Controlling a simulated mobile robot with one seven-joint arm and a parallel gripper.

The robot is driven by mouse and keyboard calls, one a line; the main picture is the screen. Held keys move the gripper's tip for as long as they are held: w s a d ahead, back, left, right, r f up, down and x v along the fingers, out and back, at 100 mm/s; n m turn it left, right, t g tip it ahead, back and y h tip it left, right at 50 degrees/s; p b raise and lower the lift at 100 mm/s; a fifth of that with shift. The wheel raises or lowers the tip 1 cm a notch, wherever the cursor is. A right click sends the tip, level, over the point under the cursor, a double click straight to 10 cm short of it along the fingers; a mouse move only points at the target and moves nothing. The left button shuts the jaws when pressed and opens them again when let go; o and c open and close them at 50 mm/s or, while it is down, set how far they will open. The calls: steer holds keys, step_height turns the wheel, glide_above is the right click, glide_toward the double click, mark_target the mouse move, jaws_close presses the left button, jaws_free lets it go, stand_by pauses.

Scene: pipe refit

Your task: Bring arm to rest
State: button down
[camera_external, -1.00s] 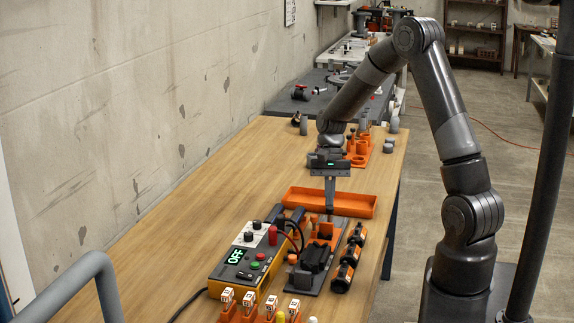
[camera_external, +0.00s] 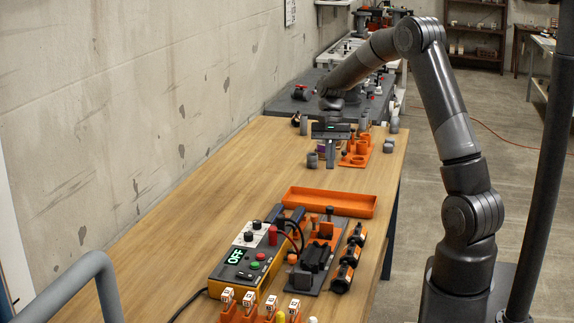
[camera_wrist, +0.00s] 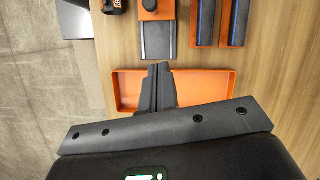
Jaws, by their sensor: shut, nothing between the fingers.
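My gripper (camera_external: 331,163) is raised above the wooden table (camera_external: 235,190), beyond the orange tray in the external view. Its fingers point down and are shut with nothing between them. In the wrist view the shut fingertips (camera_wrist: 160,68) show in front of the orange tray (camera_wrist: 215,85), apart from anything held. My arm reaches out from the right and bends at a high elbow.
The orange tray (camera_external: 332,201) lies empty on the table. Nearer stand a yellow box with an OFF display (camera_external: 240,262) and a dark fixture plate (camera_external: 318,265). An orange holder (camera_external: 358,150) and grey fittings (camera_external: 312,160) are close to my gripper. A wall bounds the left.

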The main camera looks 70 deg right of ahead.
steer(key=shift+d+r, duration=0.2)
steer(key=shift+r, duration=0.3)
steer(key=s+a+r+n+t+h, duration=0.15)
steer(key=a+r+n, duration=0.35)
steer(key=a, duration=0.5)
steer(key=s+a+r+n+t+h, duration=0.1)
steer(key=s+a+r+n+h, duration=0.1)
steer(key=a+r, duration=0.6)
steer(key=s+a+r+n+t, duration=0.1)
steer(key=s+a+n+t, duration=0.3)
steer(key=s+a+n, duration=0.4)
steer(key=s+a, duration=0.4)
steer(key=a, duration=0.2)
steer(key=shift+s+h, duration=0.2)
steer(key=shift+h, duration=0.15)
